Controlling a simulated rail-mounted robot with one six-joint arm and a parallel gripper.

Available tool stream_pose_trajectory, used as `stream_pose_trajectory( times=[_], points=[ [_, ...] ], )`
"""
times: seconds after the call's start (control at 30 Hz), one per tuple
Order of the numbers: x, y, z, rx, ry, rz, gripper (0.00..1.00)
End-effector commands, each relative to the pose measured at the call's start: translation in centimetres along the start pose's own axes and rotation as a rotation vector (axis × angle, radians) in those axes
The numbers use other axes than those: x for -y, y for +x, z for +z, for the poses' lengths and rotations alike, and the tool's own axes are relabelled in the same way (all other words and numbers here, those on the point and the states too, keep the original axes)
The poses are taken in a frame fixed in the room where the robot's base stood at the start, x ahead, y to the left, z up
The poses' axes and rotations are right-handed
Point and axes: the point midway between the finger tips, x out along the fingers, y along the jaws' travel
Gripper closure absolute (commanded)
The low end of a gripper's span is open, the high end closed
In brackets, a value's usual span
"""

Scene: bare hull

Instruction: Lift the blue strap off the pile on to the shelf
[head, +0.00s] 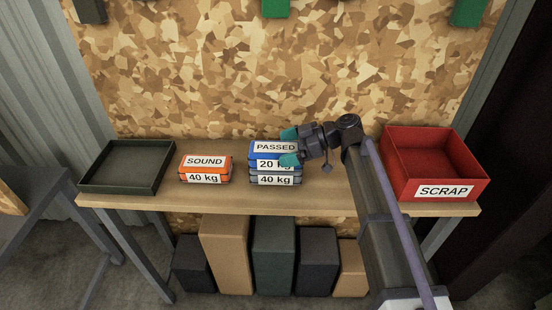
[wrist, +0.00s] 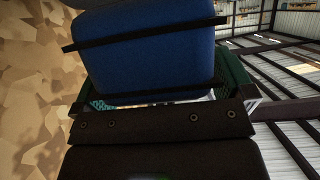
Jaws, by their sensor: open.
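The blue strap (head: 254,158) is a folded bundle with a PASSED label on top and a 20 kg label in front. In the wrist view the blue strap (wrist: 150,60) fills the space ahead of the gripper. I cannot tell whether the fingers touch it.
An orange bundle (head: 225,166) labelled SOUND and 40 kg lies left of the pile. A dark green tray (head: 163,180) stands at the left end, a red SCRAP bin (head: 400,187) at the right end. Bare shelf shows between them. Several boxes stand underneath.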

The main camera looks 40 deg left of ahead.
Motion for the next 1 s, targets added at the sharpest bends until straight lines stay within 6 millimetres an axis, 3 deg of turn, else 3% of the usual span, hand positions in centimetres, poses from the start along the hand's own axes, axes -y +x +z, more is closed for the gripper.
stream_pose_trajectory(
  times=[0.1,0.67,0.87,1.0],
  points=[
    [0.0,-0.1,-0.1,0.0,0.0,0.0,0.01],
    [0.0,-0.1,-0.1,0.0,0.0,0.0,0.55],
    [0.0,-0.1,-0.1,0.0,0.0,0.0,0.55],
    [0.0,-0.6,-1.2,-0.001,0.0,0.0,0.55]
  ],
)
